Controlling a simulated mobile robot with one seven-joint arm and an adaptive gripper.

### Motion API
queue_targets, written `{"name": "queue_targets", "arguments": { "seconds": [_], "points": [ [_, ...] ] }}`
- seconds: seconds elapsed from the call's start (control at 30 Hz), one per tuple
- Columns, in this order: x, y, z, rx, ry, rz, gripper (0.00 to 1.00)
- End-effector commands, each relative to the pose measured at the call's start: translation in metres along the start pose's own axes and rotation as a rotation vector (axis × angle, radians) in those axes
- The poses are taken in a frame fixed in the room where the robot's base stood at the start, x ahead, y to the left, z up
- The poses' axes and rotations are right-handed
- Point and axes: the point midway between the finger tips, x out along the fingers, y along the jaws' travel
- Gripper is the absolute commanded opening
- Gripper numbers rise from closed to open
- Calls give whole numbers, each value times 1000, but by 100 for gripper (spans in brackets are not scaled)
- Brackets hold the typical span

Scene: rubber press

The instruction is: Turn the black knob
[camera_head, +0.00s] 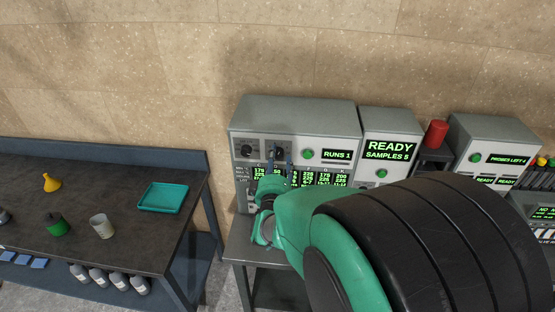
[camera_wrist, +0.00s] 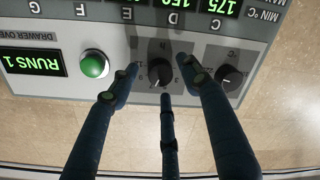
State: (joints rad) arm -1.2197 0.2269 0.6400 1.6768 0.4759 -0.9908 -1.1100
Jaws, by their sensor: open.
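Two black knobs sit on the grey press panel. One knob (camera_wrist: 161,75), under a label that looks like H, lies between my fingers in the wrist view. The other knob (camera_wrist: 229,78), marked °C, is to its right there and is clear of the fingers. In the head view the left knob (camera_head: 246,151) is plain to see, and the knob at my fingers is partly covered. My gripper (camera_wrist: 157,68) is open, with its dark blue fingers spread around the H knob. It also shows in the head view (camera_head: 279,168). Contact cannot be told.
A green button (camera_wrist: 93,65) and the RUNS 1 display (camera_wrist: 32,60) are beside the H knob. The press (camera_head: 300,109) stands against a tiled wall. A READY unit (camera_head: 390,122) is to its right. A dark table with a teal tray (camera_head: 163,197) is at left.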

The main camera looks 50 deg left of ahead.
Motion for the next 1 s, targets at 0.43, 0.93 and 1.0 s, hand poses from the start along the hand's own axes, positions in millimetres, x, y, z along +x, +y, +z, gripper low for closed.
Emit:
{"name": "queue_targets", "arguments": {
  "seconds": [0.43,0.93,1.0],
  "points": [
    [-60,-1,0,-1,0,-1,47],
    [-109,-2,1,-1,-2,-2,47],
    [-110,-2,1,-1,-2,-2,47]
  ]
}}
